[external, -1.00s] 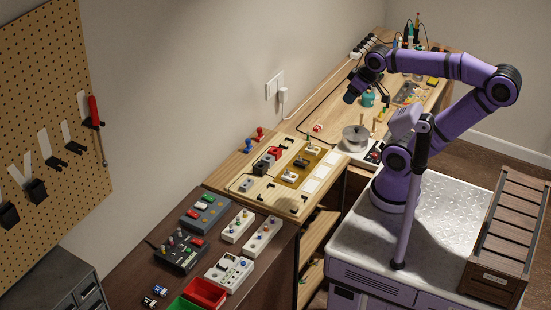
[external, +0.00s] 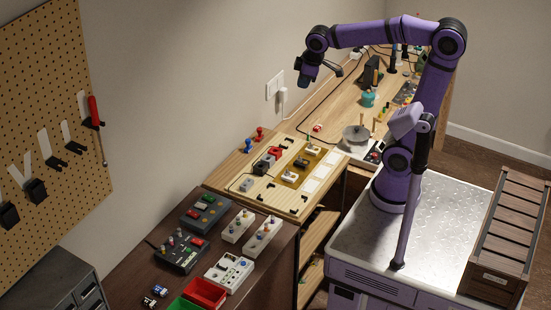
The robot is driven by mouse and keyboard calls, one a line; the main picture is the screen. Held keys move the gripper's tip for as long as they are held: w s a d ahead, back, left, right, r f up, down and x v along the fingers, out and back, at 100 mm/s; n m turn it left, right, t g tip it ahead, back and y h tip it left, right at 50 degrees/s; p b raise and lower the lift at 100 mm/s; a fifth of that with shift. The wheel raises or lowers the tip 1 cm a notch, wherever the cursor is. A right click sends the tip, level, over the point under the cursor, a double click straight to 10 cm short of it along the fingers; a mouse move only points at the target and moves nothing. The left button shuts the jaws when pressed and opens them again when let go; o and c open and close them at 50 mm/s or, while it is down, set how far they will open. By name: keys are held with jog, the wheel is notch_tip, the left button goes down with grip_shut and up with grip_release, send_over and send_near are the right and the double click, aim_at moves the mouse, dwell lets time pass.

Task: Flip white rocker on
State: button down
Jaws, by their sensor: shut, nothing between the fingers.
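My gripper (external: 302,83) hangs in the air in front of the back wall, pointing down, with its fingers together and nothing seen in them. It is above and right of the white wall plate (external: 274,85), as seen in the picture. I cannot tell for sure which part is the white rocker. Small pale parts sit on the wooden board: one in the brown frame (external: 290,175) and a grey-white block (external: 247,185) at its left. They are too small to read their on or off state. My gripper is apart from all of them.
A metal pot (external: 356,136) and a teal jar (external: 368,98) stand right of the board. A cable hangs from the wall plug (external: 283,97). Air above the board is clear.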

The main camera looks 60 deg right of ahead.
jog(key=w+a+f+n+g, duration=0.1)
jog(key=w+a+f+n, duration=0.2)
jog(key=w+a, duration=0.5)
jog(key=n+g, duration=0.4)
jog(key=n, duration=0.5)
send_over(204, 206)
jog(key=w, duration=0.2)
notch_tip(204, 206, down, 24)
jog(key=f, duration=0.1)
jog(key=shift+w+n, duration=0.2)
jog(key=shift+n, duration=0.1)
jog(key=shift+f, duration=0.1)
jog(key=f, duration=0.4)
jog(key=s+f, duration=0.1)
jog(key=f, duration=0.4)
jog(key=s+f, duration=0.1)
jog(key=f, duration=0.3)
jog(key=shift+f, duration=0.3)
